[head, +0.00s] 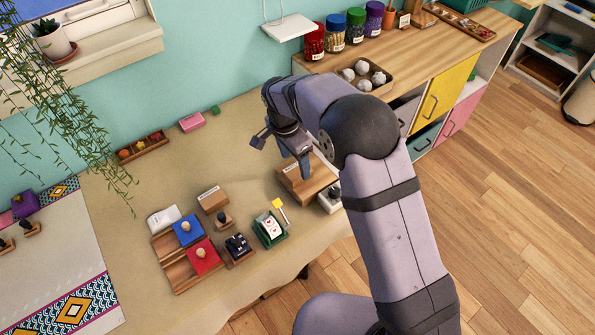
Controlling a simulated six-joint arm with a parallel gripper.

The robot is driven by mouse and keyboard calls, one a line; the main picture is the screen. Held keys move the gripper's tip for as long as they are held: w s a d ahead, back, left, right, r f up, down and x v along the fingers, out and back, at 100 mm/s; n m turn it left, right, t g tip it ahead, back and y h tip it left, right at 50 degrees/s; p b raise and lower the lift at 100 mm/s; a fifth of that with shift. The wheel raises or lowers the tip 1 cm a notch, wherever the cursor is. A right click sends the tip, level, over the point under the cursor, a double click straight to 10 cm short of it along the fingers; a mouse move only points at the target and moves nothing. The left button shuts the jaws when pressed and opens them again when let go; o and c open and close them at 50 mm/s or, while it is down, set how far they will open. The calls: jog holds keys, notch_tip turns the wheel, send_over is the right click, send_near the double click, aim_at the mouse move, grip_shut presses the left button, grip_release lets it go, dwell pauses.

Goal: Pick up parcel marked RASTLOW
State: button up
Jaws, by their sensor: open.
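Two brown parcel-like boxes with white labels show in the head view. The larger brown box (318,187) lies on the cloth-covered table just below my gripper, partly behind its finger. The smaller brown box (212,201) stands to the left, behind the small stands. The writing on both labels is too small to read, so I cannot tell which is marked RASTLOW. My gripper (282,152) is open, its fingers spread, with nothing seen between them. It is above or beside the larger box; I cannot tell the exact gap.
A wooden tray (171,264) with blue and red knobbed pieces, a dark block (238,245) and a green card box (269,228) stand in front. A white object (330,199) sits close beside the larger box. Cloth behind the smaller box is clear.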

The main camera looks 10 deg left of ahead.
aim_at(297, 170)
jog(key=shift+d+f+p, duration=0.15)
jog(key=shift+f+p, duration=0.05)
jog(key=shift+f, duration=0.7)
jog(key=shift+d+f+p, duration=0.15)
jog(key=shift+f+p, duration=0.05)
jog(key=shift+f, duration=0.7)
jog(key=c, duration=1.1)
jog(key=shift+r, duration=0.1)
